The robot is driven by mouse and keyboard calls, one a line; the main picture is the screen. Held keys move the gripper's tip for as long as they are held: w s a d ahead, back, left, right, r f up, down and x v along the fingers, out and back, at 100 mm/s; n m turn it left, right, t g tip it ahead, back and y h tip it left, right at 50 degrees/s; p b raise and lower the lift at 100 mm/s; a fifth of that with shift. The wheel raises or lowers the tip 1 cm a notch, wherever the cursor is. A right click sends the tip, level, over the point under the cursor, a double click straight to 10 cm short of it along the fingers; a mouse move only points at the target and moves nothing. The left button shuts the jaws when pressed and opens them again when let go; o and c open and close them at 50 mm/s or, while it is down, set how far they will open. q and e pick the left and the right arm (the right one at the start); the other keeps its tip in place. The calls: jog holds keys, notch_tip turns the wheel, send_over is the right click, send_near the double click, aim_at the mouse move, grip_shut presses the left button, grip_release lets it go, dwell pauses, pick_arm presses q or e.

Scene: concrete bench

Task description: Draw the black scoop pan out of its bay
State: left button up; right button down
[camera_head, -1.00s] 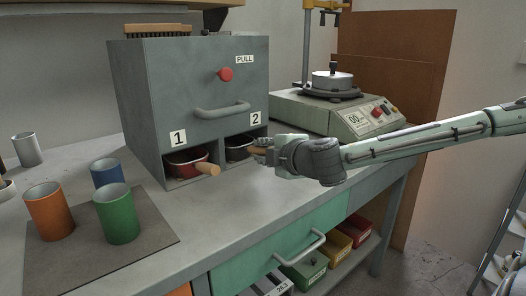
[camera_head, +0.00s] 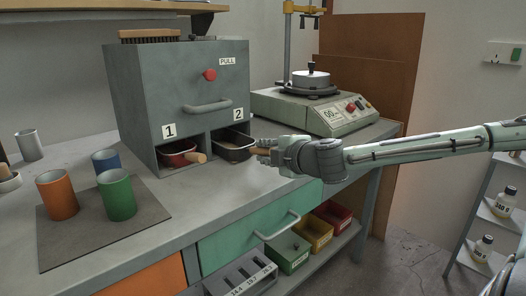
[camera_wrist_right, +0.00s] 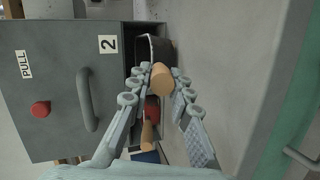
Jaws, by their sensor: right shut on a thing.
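The black scoop pan (camera_head: 235,151) sits at bay 2 of the grey cabinet (camera_head: 134,103), its front part sticking out past the opening and its back part still inside the bay. My right gripper (camera_head: 262,149) is shut on the pan's wooden handle. In the right wrist view the black pan (camera_wrist_right: 151,46) shows at the bay mouth, with its tan handle (camera_wrist_right: 162,78) between the fingers of my right gripper (camera_wrist_right: 160,90). My left gripper is not in view.
A red pan (camera_head: 178,155) with a wooden handle sits in bay 1 beside it. Orange (camera_head: 57,196), green (camera_head: 117,197) and blue cups stand on a dark mat at left. A scale-like device (camera_head: 318,113) stands behind right. The bench in front of the bays is clear.

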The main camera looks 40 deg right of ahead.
jog(key=shift+s, duration=0.2)
jog(key=c, duration=1.3)
grip_release()
